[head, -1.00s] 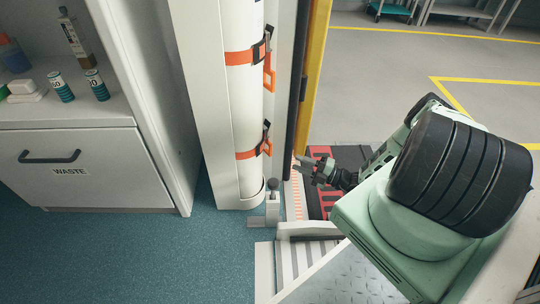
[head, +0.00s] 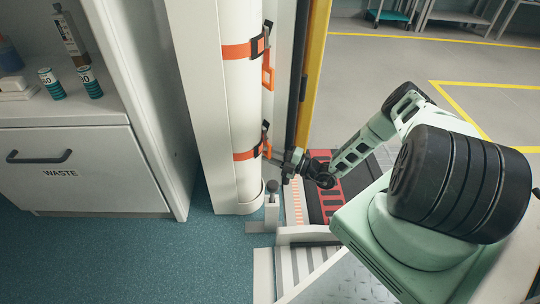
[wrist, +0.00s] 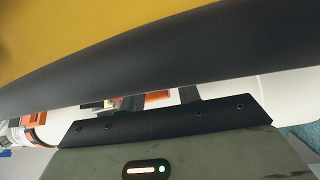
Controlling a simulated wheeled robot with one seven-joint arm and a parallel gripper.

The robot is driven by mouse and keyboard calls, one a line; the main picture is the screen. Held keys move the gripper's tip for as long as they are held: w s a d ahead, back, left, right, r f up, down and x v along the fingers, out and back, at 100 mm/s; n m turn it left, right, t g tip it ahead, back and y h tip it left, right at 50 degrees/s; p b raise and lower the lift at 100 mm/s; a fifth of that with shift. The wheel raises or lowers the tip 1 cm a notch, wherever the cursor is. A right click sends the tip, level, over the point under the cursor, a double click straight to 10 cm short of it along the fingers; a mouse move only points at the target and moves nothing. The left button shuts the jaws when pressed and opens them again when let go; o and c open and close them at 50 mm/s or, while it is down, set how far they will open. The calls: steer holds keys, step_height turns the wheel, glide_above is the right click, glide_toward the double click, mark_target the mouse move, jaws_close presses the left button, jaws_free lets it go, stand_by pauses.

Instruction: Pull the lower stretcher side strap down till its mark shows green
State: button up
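The lower orange side strap (head: 243,155) wraps the white upright stretcher (head: 242,115). Its dark buckle and orange pull loop sit at the stretcher's right side. My gripper (head: 265,159) is at this loop in the head view, reaching in from the right. In the wrist view, two dark fingers (wrist: 160,99) stand apart, with an orange piece (wrist: 157,96) showing between them. I cannot tell whether they touch it. A dark edge hides part of the fingers. No green mark is visible on the strap. The upper orange strap (head: 240,51) has its own hanging loop.
A dark and yellow door edge (head: 310,75) stands just right of the stretcher, close to my arm. A small post (head: 271,191) stands below the gripper. A waste cabinet (head: 75,165) is at left; open blue floor lies in front.

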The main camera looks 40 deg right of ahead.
jaws_close()
step_height(320, 180, down, 4)
steer(key=shift+r+b, duration=0.15)
steer(key=shift+b, duration=0.95)
steer(key=shift+s, duration=0.1)
jaws_free()
steer(key=p+v, duration=0.5)
steer(key=v, duration=1.2)
